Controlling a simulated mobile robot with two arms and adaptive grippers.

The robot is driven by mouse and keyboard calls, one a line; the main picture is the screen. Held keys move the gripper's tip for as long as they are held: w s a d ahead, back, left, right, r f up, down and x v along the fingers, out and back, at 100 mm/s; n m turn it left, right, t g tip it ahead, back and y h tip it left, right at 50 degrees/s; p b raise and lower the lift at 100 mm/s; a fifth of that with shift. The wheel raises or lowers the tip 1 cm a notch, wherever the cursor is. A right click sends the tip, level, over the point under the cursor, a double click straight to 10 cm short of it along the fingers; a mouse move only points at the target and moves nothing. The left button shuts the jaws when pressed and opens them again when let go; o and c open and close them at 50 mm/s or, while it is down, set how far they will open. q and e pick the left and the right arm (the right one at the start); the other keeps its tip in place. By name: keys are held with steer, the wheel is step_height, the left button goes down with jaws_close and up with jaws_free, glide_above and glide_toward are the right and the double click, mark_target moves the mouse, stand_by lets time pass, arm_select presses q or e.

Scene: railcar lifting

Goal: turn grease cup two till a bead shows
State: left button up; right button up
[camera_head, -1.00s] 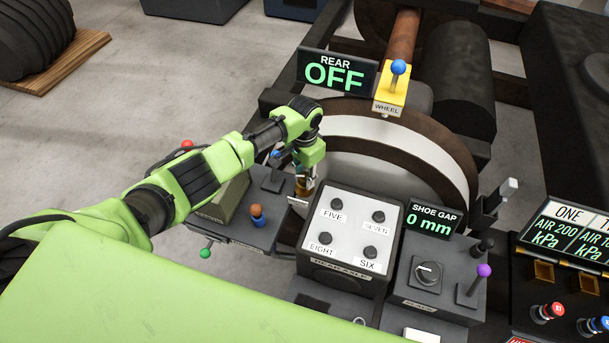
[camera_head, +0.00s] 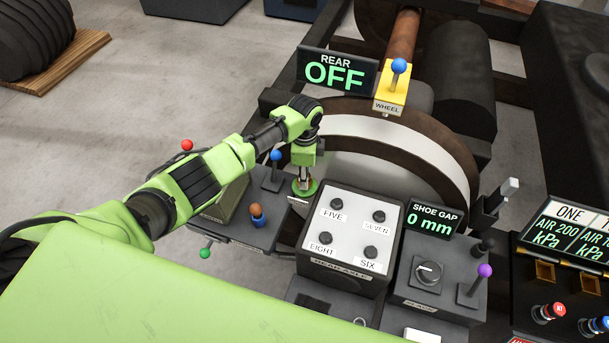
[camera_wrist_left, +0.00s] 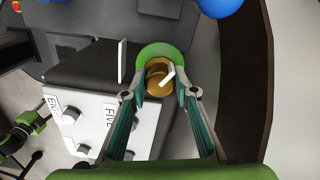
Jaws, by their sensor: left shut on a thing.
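My left gripper (camera_head: 304,186) points down just behind the white-topped button box. In the left wrist view its two fingers (camera_wrist_left: 160,92) are shut on a round brass cup (camera_wrist_left: 154,79), with a short white mark across its top. A flat green disc (camera_wrist_left: 160,49) shows around the cup's far side; its green edge (camera_head: 312,188) also shows under the gripper in the head view. A small white plate (camera_wrist_left: 122,61) stands beside the cup, its writing not readable. The fingers hide part of the cup. I see no number two.
The button box (camera_head: 341,222) with FIVE, SEVEN, EIGHT and SIX stands close to the gripper. A blue-knobbed lever (camera_head: 276,156) and a brown knob (camera_head: 257,211) are to its left. The wheel (camera_head: 395,150) is behind. The REAR display (camera_head: 336,72) reads OFF.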

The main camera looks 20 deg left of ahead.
arm_select(q)
steer(key=shift+r+m, duration=0.1)
steer(key=shift+m, duration=0.3)
steer(key=shift+w, duration=0.1)
steer(key=o, duration=1.1)
step_height(320, 180, up, 12)
stand_by(0.4)
